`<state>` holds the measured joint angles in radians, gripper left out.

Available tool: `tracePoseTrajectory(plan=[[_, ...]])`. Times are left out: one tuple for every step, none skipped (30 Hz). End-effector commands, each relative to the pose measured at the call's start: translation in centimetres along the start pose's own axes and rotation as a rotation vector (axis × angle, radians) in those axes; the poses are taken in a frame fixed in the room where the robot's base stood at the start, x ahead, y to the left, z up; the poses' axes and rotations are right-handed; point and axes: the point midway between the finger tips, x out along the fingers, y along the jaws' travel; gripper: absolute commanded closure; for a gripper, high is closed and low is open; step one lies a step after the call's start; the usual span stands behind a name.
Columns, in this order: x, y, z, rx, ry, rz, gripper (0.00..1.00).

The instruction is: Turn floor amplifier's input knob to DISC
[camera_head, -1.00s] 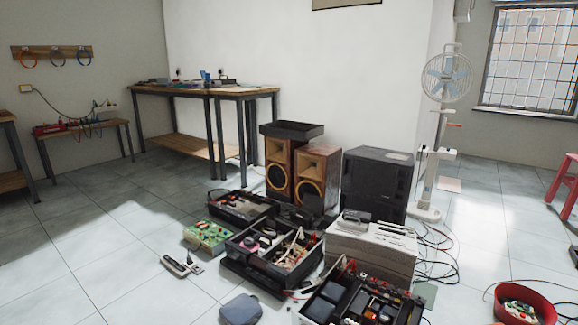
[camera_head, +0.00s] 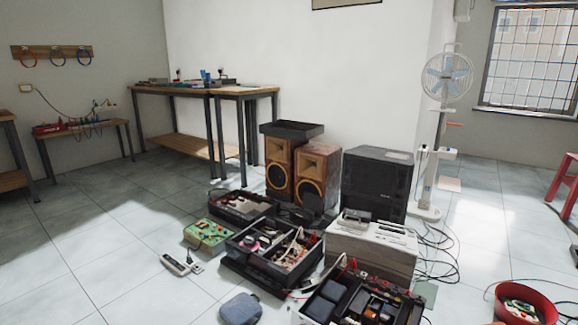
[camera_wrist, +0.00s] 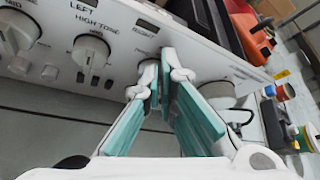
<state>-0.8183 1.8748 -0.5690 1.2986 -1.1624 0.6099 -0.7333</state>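In the wrist view a pale panel (camera_wrist: 120,42) carries several round white knobs. A knob (camera_wrist: 90,52) sits under the words LEFT and HIGH TONE, and a larger one (camera_wrist: 18,33) is at the far left. My gripper (camera_wrist: 162,68) has teal pads, and its fingertips are nearly together close to the panel. A knob behind the left fingertip is mostly covered, and another round knob (camera_wrist: 216,94) is partly hidden behind the right finger. No knob shows clearly between the pads. The word DISC is not readable. My gripper does not show in the head view.
In the head view a pale hi-fi unit (camera_head: 372,250) stands on the floor before a black cabinet (camera_head: 376,185). Speakers (camera_head: 316,172), open tool crates (camera_head: 275,250) and a red tub (camera_head: 525,303) are around it. Cables lie at right. Floor at left is mostly clear.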

Motion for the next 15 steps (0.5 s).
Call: tracePoseTrajectory(plan=[[0.10,-0.02,-0.21,-0.001,0.004,0.001,1.00],[0.10,-0.01,-0.21,-0.001,0.004,0.001,1.00],[0.11,0.00,-0.23,-0.001,0.004,0.001,1.00],[0.11,0.01,-0.23,-0.001,0.004,0.001,1.00],[0.11,0.04,-0.23,-0.001,0.004,0.001,1.00],[0.11,0.07,-0.22,-0.001,0.005,0.001,1.00],[0.11,0.10,-0.22,0.000,0.005,0.001,1.00],[0.10,0.14,-0.21,0.000,0.005,0.001,1.00],[0.10,0.20,-0.20,0.000,0.005,0.001,1.00],[0.10,0.24,-0.19,0.000,0.005,0.001,1.00],[0.09,0.30,-0.16,0.000,0.005,0.002,1.00],[0.08,0.39,-0.12,0.001,0.005,0.002,1.00],[0.07,0.47,-0.09,0.001,0.005,0.002,1.00],[0.07,0.55,-0.08,0.001,0.005,0.003,1.00],[0.06,0.65,-0.05,0.001,0.005,0.003,1.00]])
